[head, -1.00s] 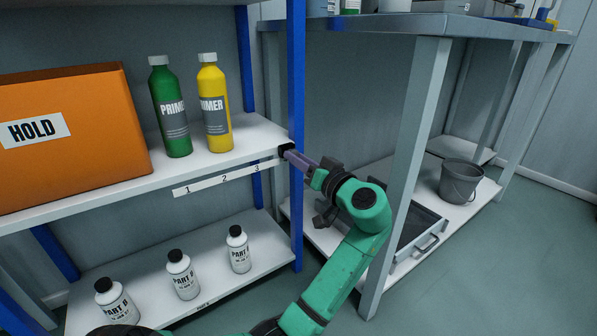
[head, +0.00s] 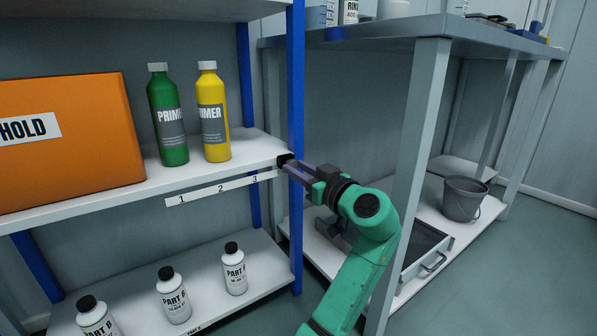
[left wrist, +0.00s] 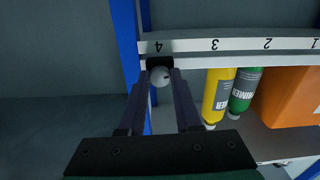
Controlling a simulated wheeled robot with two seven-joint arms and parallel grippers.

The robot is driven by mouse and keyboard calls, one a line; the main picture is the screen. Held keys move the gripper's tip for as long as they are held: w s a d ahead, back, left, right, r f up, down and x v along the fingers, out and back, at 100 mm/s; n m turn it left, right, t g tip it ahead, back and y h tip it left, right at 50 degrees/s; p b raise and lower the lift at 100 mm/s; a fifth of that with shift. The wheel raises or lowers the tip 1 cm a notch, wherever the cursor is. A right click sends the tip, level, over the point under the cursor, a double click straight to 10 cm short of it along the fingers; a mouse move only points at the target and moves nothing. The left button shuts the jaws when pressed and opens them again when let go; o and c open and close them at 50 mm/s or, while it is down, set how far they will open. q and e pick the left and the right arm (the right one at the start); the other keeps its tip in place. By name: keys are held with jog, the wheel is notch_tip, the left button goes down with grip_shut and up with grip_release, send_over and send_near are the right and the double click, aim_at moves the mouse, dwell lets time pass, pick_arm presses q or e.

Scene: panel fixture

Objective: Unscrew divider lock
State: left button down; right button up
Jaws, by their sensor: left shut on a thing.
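The divider lock shows as a small black knob (head: 284,159) at the right end of the middle shelf's front edge, beside the blue post. In the left wrist view it is a round grey piece (left wrist: 160,76) against a black block, below the number 4. My left gripper (head: 290,165) reaches it from the right, with its purple fingers on either side. In the left wrist view the fingertips (left wrist: 161,80) are shut on the lock, which partly hides between them. My right gripper is in neither view.
A green bottle (head: 168,118) and a yellow bottle (head: 213,115) stand on the middle shelf, left of the lock, with an orange HOLD box (head: 70,160). White bottles (head: 235,270) stand below. A grey bench leg (head: 411,180) rises close beside my left arm.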

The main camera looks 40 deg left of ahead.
pick_arm(q)
jog(key=shift+f, duration=0.1)
jog(key=c, duration=0.6)
grip_release()
jog(key=b+v, duration=0.1)
jog(key=v, duration=1.3)
jog(key=shift+d, duration=0.3)
